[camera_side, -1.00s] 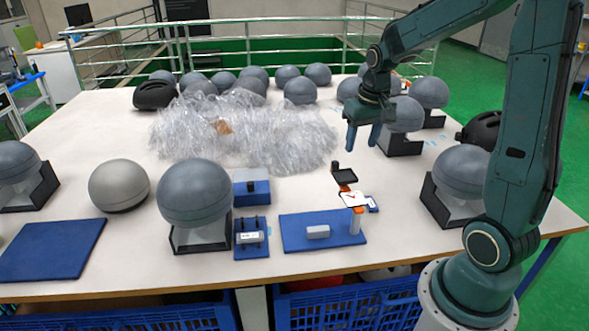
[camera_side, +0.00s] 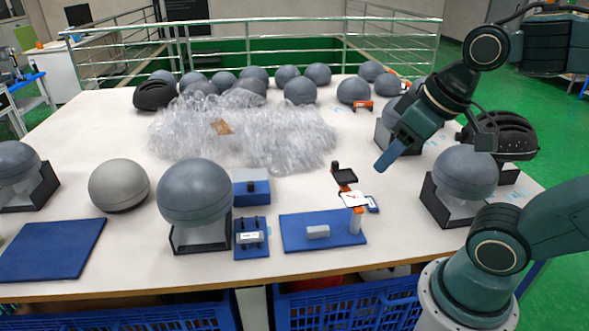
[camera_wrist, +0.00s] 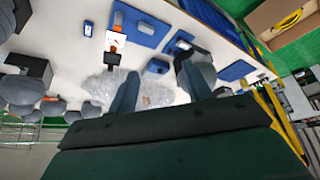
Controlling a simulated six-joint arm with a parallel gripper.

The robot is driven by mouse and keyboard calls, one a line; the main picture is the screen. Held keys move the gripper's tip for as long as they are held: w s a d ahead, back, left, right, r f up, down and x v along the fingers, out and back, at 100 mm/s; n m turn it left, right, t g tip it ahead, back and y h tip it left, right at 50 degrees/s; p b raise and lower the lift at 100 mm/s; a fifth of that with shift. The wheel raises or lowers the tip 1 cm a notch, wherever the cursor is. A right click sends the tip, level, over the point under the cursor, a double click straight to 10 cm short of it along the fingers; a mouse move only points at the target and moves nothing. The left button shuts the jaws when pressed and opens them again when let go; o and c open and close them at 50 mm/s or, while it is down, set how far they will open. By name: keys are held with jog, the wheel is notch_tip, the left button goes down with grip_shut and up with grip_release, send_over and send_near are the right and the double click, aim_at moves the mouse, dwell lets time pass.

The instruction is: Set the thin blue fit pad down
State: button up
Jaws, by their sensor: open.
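My gripper (camera_side: 388,158) is open and empty, tilted down and to the left above the table's right half. In the wrist view its two fingers (camera_wrist: 160,88) stand apart with nothing between them. A flat blue pad (camera_side: 50,255) lies at the table's front left; it also shows in the wrist view (camera_wrist: 236,71). I cannot tell which one is the fit pad. Both are well apart from my gripper.
A blue fixture with pegs (camera_side: 251,246) and a blue box (camera_side: 250,195) stand beside a grey dome on a black stand (camera_side: 193,192). Clear plastic wrap (camera_side: 245,135) covers the middle back. Domes and a black helmet (camera_side: 503,137) stand at right. Bare table lies right of the centre pad.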

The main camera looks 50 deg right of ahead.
jog(key=shift+s+a, duration=0.35)
jog(key=shift+s, duration=0.3)
jog(key=shift+o, duration=0.5)
jog(key=shift+w, duration=0.1)
jog(key=w+d+f+m+g, duration=0.3)
jog(key=w+d+m+g, duration=0.2)
jog(key=w+d, duration=0.95)
jog(key=w+d+f+m+g+y, duration=0.2)
jog(key=d+f+m+g+y, duration=0.1)
jog(key=d+f, duration=1.4)
jog(key=shift+d+f+m+g, duration=0.15)
jog(key=shift+f+m+g, duration=0.05)
jog(key=shift+m+g, duration=0.1)
